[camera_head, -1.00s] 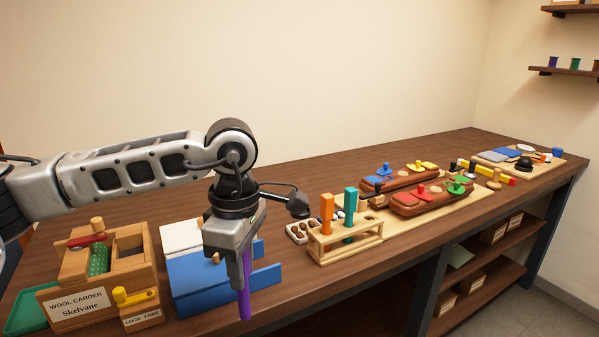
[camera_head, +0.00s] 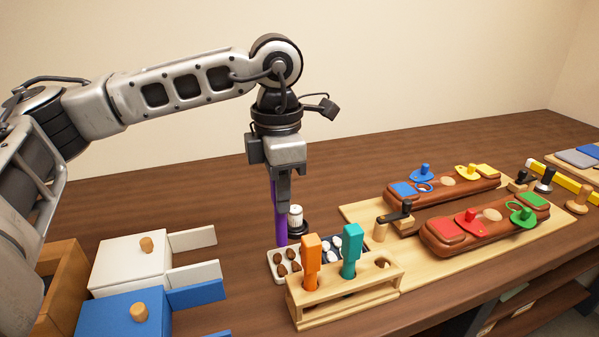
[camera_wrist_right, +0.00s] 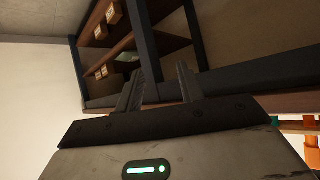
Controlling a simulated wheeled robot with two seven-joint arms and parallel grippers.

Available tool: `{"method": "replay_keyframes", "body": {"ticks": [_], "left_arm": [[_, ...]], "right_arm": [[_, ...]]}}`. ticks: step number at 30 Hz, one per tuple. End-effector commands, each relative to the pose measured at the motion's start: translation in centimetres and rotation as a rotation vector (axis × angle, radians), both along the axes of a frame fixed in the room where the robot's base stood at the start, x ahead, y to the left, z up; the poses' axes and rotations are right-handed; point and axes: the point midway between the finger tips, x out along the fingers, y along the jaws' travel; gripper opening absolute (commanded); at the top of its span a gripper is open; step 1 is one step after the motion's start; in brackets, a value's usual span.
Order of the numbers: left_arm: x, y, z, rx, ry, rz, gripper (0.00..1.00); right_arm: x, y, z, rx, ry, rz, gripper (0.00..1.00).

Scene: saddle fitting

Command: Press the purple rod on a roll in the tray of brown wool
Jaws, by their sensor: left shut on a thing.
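My left gripper (camera_head: 283,192) is shut on the purple rod (camera_head: 281,222) and holds it upright, pointing down. The tray of brown wool (camera_head: 273,258) is a small white tray with several brown rolls, behind the wooden rack. In the head view, the rod's lower end shows at the tray's back edge. I cannot tell whether it touches the tray or a roll. My right gripper (camera_wrist_right: 160,88) shows only in the right wrist view, with its two fingers apart and nothing between them.
A wooden rack (camera_head: 345,300) with an orange rod (camera_head: 311,262) and a teal rod (camera_head: 351,250) stands close in front. A dark tray with white rolls (camera_head: 335,243) and a black-and-white knob (camera_head: 296,220) are nearby. White (camera_head: 125,265) and blue (camera_head: 120,315) boxes stand left.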

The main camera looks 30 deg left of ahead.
Motion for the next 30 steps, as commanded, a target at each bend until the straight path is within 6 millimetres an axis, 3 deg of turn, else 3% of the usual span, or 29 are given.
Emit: {"method": "replay_keyframes", "body": {"ticks": [9,18,30], "left_arm": [[0.0,0.0,-2.2,0.0,-0.001,0.0,0.05],[0.0,0.0,-4.7,0.0,-0.001,0.0,0.05],[0.0,0.0,-4.9,0.0,-0.001,0.0,0.05]], "right_arm": [[-1.2,0.1,-2.0,0.015,0.028,-0.001,0.38],[-0.5,0.6,-1.8,0.052,-0.003,-0.007,0.38],[-0.4,0.7,-1.5,0.066,-0.006,-0.017,0.38]]}}
